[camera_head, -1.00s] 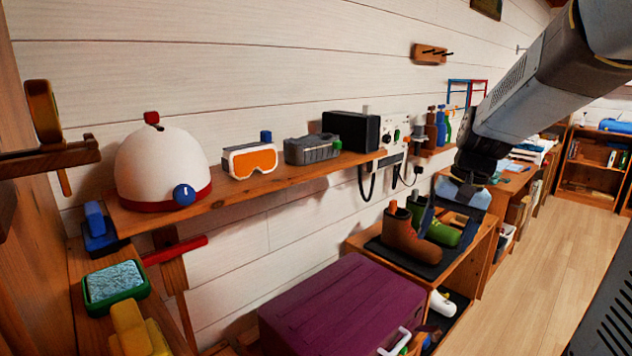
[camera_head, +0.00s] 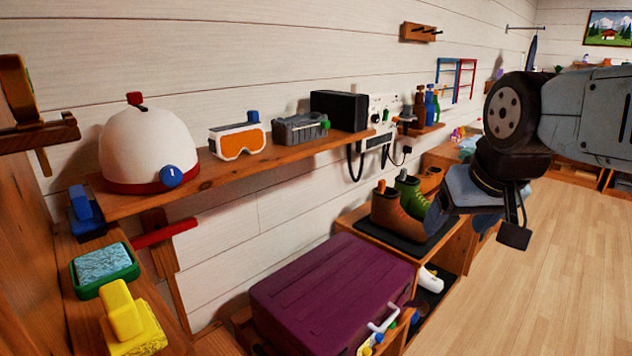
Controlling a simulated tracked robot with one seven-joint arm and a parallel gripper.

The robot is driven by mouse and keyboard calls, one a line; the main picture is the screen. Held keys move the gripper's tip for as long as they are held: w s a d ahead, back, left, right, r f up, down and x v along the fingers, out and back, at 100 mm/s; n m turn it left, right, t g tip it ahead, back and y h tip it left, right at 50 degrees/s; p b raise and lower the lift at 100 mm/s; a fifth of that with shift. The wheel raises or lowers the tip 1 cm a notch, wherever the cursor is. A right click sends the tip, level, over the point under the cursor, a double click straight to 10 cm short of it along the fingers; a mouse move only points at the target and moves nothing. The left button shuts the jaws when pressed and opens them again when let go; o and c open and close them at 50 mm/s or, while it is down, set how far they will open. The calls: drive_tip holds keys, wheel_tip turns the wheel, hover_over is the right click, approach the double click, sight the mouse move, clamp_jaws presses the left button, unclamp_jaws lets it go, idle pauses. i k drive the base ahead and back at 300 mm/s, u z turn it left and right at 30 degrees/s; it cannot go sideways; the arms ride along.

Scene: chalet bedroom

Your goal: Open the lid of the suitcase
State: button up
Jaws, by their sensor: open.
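The purple suitcase (camera_head: 330,285) lies flat at the lower middle of the head view, its lid down. A white handle (camera_head: 384,318) shows on its front right side, with small coloured parts beside it. The bottom of the suitcase is cut off by the frame. My gripper (camera_head: 474,231) is open and empty, up and to the right of the suitcase, pointing down and apart from it. One finger shows clearly on the right; the other is near the boots and harder to make out.
A wooden shelf (camera_head: 205,185) above the suitcase holds a white helmet (camera_head: 148,145), goggles (camera_head: 238,140) and a black box (camera_head: 341,110). Boots (camera_head: 392,215) stand on a low wooden bench (camera_head: 349,219) behind the suitcase. The floor (camera_head: 550,290) at right is clear.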

sight(322, 302)
drive_tip(key=u, duration=1.15)
drive_tip(key=i, duration=0.1)
drive_tip(key=z, duration=2.65)
drive_tip(key=k, duration=1.55)
drive_tip(key=u, duration=0.15)
drive_tip(key=i, duration=1)
drive_tip(key=u, duration=0.05)
